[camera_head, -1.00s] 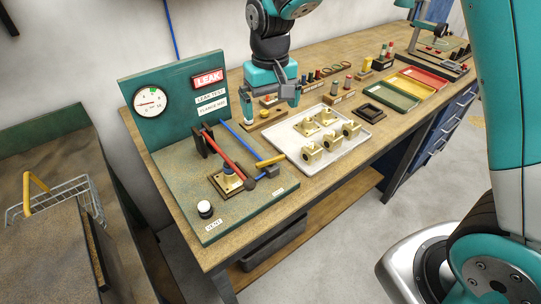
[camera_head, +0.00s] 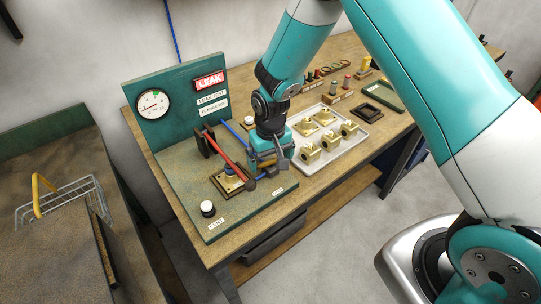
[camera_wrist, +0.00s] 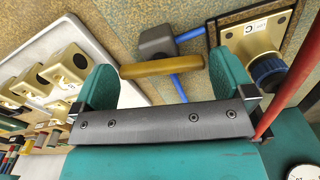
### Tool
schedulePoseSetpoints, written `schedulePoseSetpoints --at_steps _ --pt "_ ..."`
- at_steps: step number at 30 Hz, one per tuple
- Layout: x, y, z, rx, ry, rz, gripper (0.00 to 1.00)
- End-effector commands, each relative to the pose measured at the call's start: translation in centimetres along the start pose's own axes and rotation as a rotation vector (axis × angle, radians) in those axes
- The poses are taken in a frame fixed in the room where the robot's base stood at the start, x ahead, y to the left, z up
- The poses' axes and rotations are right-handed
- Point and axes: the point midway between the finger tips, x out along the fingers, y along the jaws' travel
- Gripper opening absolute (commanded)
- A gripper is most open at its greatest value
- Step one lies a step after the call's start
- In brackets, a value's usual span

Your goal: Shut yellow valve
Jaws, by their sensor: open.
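The yellow valve has a yellow bar handle (camera_wrist: 162,68) and a dark grey body (camera_wrist: 157,41), both in the wrist view. The handle lies across a blue tube (camera_wrist: 178,88) that shows beneath it. My gripper (camera_head: 271,163) is over the right front part of the green test board, and it hides most of the valve in the head view. In the wrist view my gripper (camera_wrist: 163,76) is open, with one finger on each side of the handle. Both fingers look apart from the handle; the height between them is hard to tell.
A red lever (camera_head: 226,151) stands left of my gripper, by a brass flange (camera_wrist: 252,38) with a blue knob. A white tray (camera_head: 322,160) of brass parts is close on the right. The gauge (camera_head: 153,104) and lit LEAK sign (camera_head: 209,81) are behind.

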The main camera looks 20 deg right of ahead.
Motion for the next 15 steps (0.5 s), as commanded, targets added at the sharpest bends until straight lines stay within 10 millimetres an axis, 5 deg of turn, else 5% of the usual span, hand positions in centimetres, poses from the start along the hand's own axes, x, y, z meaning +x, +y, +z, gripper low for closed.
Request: schedulePoseSetpoints --at_steps 5,10,15 --pt "0.00 0.00 -0.02 0.000 0.000 0.000 1.00" --pt "-0.02 0.00 -0.02 0.000 0.000 0.000 0.65" --pt "0.08 0.01 -0.04 -0.038 0.001 0.000 0.66"
